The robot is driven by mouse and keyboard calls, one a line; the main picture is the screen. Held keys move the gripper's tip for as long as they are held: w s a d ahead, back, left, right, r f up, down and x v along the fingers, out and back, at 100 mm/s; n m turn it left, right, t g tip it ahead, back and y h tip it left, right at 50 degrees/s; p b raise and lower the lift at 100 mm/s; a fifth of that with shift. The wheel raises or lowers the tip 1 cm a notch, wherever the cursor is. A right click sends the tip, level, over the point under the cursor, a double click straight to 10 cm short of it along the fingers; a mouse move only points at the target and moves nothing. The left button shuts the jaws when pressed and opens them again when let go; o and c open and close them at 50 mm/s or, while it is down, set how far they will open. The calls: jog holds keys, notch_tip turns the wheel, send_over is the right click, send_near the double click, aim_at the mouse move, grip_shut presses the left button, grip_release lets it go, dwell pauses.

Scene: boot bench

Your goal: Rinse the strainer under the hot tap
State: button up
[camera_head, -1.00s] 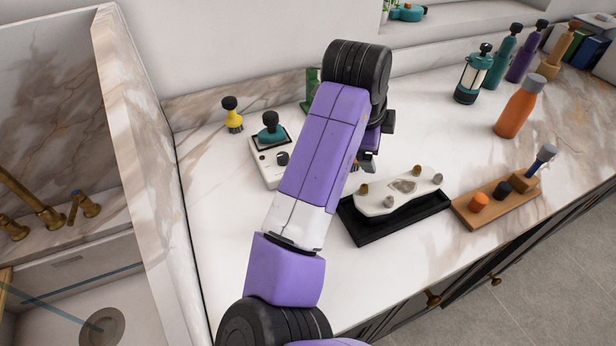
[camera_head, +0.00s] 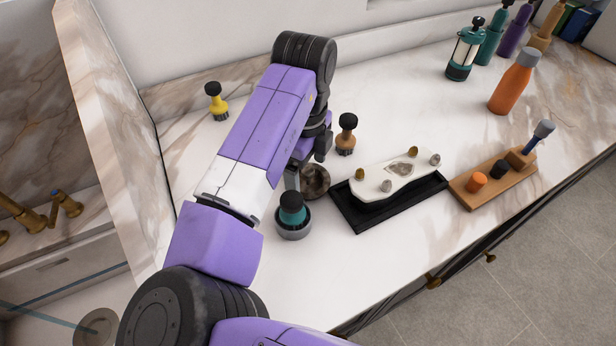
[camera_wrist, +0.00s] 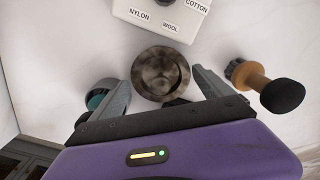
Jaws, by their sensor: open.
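A round, dark, blotchy metal dish that looks like the strainer (camera_head: 315,181) lies on the marble counter. In the wrist view the strainer (camera_wrist: 161,74) sits just ahead of and between my fingers. My gripper (camera_head: 308,163) is open and low over the counter beside it; in the wrist view my gripper (camera_wrist: 160,90) has a finger on each side, holding nothing. Brass taps (camera_head: 30,215) stand over a basin at the far left, one handle marked blue (camera_head: 68,205). Another brass fitting is cut off by the left edge. I cannot tell which is hot.
A teal-and-black knob sits in a grey cup (camera_head: 293,222) near my gripper. A wooden brush with a black knob (camera_head: 346,133) stands on the other side. A white box labelled NYLON, WOOL, COTTON (camera_wrist: 150,14) lies beyond the strainer. A black tray (camera_head: 350,208) is at right. A marble wall (camera_head: 110,120) separates basin and counter.

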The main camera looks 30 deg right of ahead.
jog(key=shift+f, duration=1.05)
jog(key=shift+r, duration=0.1)
jog(key=c, duration=1.1)
